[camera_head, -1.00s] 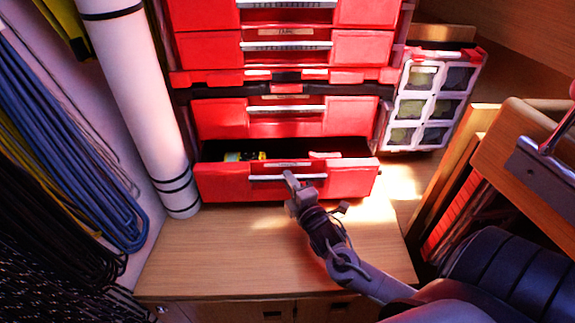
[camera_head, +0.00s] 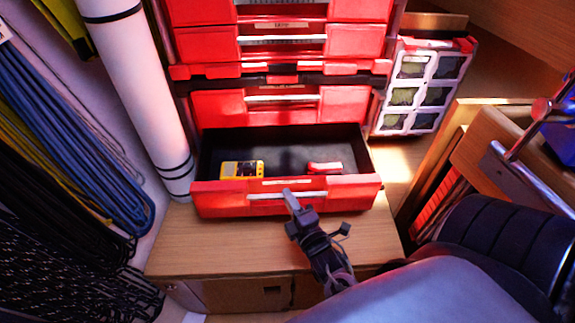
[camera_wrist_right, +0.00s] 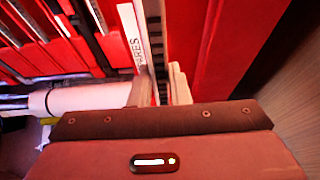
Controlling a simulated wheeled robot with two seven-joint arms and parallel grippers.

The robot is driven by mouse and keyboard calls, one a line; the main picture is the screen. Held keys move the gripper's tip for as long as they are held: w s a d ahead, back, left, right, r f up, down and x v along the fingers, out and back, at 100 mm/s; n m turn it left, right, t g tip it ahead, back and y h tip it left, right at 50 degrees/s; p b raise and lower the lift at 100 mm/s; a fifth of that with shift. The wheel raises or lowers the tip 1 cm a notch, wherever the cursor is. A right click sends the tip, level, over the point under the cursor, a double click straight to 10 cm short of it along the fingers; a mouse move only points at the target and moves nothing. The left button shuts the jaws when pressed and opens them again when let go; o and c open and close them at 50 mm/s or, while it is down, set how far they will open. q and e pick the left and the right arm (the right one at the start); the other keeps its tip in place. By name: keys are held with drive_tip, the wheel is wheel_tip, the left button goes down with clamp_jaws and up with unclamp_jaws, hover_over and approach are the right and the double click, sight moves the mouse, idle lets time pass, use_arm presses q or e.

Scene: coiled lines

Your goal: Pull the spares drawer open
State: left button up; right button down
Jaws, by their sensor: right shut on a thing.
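The spares drawer (camera_head: 340,196) is the red bottom drawer of the stack, and it stands well open. Inside lie a yellow device (camera_head: 242,168) and a red item (camera_head: 324,168) on a dark floor. My right gripper (camera_head: 288,196) is shut on the drawer's pale bar handle (camera_head: 262,195) at the front. In the right wrist view the handle (camera_wrist_right: 152,40) runs between the fingers, beside a white label (camera_wrist_right: 130,35) that reads in part "ARES". My left gripper is not in view.
Closed red drawers (camera_head: 340,105) are stacked above. A white roll (camera_head: 140,90) stands at left, with hanging coiled lines (camera_head: 75,145) beyond it. A case with clear windows (camera_head: 425,85) is at right. The wooden top (camera_head: 190,240) in front is clear.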

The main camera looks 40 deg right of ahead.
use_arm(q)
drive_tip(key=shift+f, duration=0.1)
use_arm(e)
drive_tip(key=shift+r, duration=0.25)
drive_tip(key=c, duration=1.4)
unclamp_jaws()
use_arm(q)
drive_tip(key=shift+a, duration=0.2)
use_arm(e)
drive_tip(key=shift+o, duration=0.2)
drive_tip(key=shift+f, duration=0.1)
